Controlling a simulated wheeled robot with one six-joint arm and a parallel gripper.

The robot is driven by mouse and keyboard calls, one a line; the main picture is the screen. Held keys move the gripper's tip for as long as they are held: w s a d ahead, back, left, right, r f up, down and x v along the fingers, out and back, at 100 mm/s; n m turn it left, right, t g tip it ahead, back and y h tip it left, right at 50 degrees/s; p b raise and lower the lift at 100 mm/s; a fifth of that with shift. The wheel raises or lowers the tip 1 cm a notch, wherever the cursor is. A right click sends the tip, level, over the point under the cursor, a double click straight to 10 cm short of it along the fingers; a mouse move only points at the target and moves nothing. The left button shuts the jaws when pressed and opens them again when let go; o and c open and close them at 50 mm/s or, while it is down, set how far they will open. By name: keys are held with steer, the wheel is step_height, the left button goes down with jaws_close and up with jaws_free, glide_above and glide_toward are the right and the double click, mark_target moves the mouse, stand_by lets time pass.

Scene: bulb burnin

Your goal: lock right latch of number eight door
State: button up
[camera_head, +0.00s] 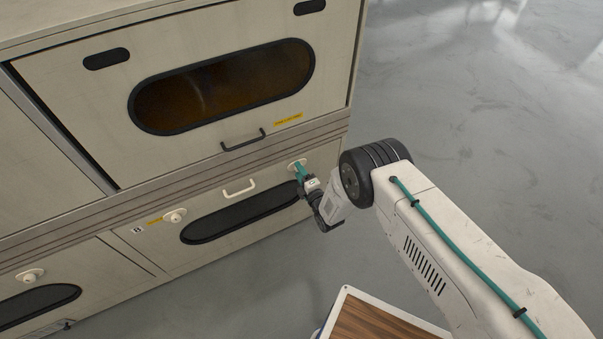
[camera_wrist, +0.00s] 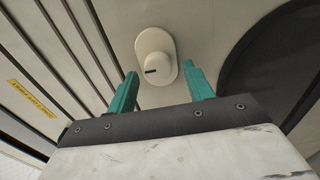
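The number eight door (camera_head: 170,240) is the cream lower door with a dark oval window (camera_head: 240,213) and a small "8" label (camera_head: 136,230). Its right latch (camera_head: 292,164) is partly hidden behind my gripper (camera_head: 300,174). In the wrist view the right latch (camera_wrist: 152,45) is a cream oval plate with a round knob bearing a dark mark. My gripper (camera_wrist: 160,70) has its teal fingers apart, one tip on each side of the knob in the picture. I see gaps between fingers and knob; the depth between them is unclear. The left latch (camera_head: 174,215) shows a round cream knob.
A pale handle (camera_head: 239,187) sits on the door left of my gripper. Above is a larger door with an amber window (camera_head: 225,85) and dark handle (camera_head: 243,140). A wood-topped tray (camera_head: 375,322) is at the bottom. The grey floor at right is clear.

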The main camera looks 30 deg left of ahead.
steer(key=shift+w+d, duration=0.15)
steer(key=shift+d, duration=0.15)
steer(key=v, duration=0.7)
steer(key=shift+s+d, duration=0.25)
steer(key=shift+s, duration=0.05)
